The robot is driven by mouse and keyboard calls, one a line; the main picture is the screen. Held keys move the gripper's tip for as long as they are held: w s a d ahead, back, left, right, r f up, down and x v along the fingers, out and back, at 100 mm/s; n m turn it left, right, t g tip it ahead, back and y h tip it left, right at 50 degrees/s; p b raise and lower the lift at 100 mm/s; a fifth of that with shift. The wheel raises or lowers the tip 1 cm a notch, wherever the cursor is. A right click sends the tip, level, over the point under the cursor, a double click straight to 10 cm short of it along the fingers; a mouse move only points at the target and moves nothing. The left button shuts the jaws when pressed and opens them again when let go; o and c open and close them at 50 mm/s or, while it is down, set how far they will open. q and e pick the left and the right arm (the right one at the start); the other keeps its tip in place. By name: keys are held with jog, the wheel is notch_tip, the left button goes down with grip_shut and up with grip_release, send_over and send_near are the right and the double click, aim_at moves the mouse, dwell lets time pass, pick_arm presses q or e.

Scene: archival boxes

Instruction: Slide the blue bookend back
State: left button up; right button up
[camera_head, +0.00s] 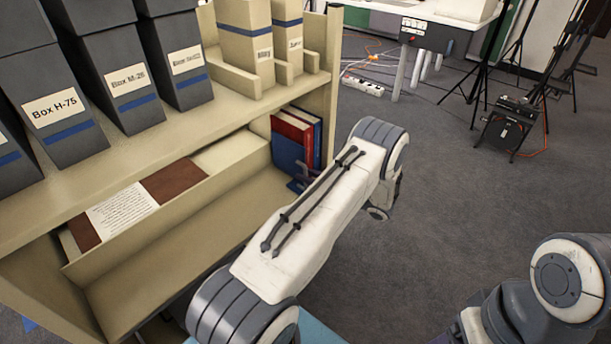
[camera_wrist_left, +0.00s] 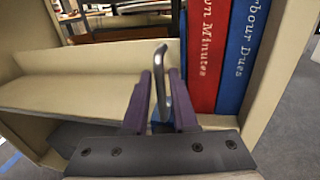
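The blue bookend (camera_head: 287,156) stands upright on the lower shelf, against the left side of the red and blue books in the head view. In the left wrist view a thin grey curved edge, probably the bookend's, rises between my fingers, with a bit of blue low between them. My left gripper (camera_head: 304,174) reaches into the shelf at the bookend; its purple fingers (camera_wrist_left: 160,88) stand apart on either side of that edge. Some gap seems to show, and firm contact is not visible. My right gripper is out of view.
A red book (camera_wrist_left: 207,55) and a blue book (camera_wrist_left: 241,55) stand between the bookend and the shelf's side panel. Left of them the lower shelf (camera_head: 190,235) has bare room. Grey boxes (camera_head: 125,80) stand on the shelf above.

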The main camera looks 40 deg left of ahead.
pick_arm(q)
jog(key=shift+a, duration=0.35)
grip_shut()
dwell(1.2)
